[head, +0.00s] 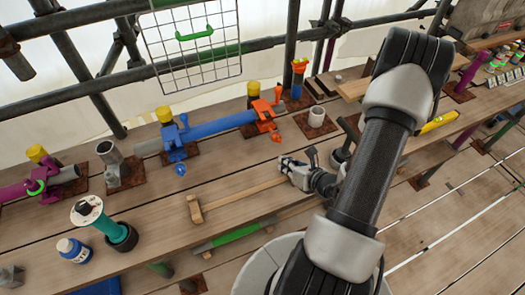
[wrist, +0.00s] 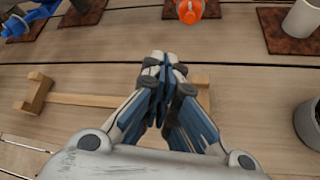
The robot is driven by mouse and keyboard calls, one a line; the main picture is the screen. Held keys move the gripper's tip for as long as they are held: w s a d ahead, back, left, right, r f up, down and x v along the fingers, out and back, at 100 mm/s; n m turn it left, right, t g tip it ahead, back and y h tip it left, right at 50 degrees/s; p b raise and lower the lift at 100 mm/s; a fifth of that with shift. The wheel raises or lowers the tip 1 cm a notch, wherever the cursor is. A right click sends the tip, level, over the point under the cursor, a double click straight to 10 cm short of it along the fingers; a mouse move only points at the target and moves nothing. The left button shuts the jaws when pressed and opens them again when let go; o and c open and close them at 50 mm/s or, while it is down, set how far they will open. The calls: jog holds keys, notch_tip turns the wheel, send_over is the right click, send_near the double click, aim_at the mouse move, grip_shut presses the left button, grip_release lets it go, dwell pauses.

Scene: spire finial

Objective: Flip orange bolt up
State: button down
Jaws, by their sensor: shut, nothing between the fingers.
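The orange coupler (head: 264,110) is on the right end of the blue tube in the head view. Its orange bolt (head: 276,137) hangs low at the front, over a rusty plate. In the wrist view the rounded orange bolt end (wrist: 190,11) shows at the top edge, partly cut off, with a grey centre. My gripper (head: 285,163) is in front of the coupler, near the wooden planks. In the wrist view my gripper (wrist: 163,62) has its fingertips together with nothing between them, apart from the bolt and pointing toward it.
A blue coupler (head: 175,135) holds the tube's left part.

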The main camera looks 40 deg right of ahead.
aim_at(274, 135)
jog(key=shift+s+d+f+m+h, duration=0.2)
jog(key=shift+s+f+m, duration=0.1)
jog(key=shift+f, duration=0.15)
jog(key=shift+s+d+f+m+h, duration=0.2)
jog(key=shift+s+f+m, duration=0.1)
jog(key=shift+f, duration=0.1)
jog(key=b+x, duration=0.2)
jog(key=x, duration=0.8)
jog(key=shift+s+a+f, duration=0.15)
jog(key=r, duration=0.1)
jog(key=d+r, duration=0.1)
jog(key=r, duration=0.1)
jog(key=shift+w+d, duration=0.3)
jog(key=shift+w+d+r, duration=0.1)
jog(key=shift+d+r, duration=0.05)
jog(key=shift+r, duration=0.15)
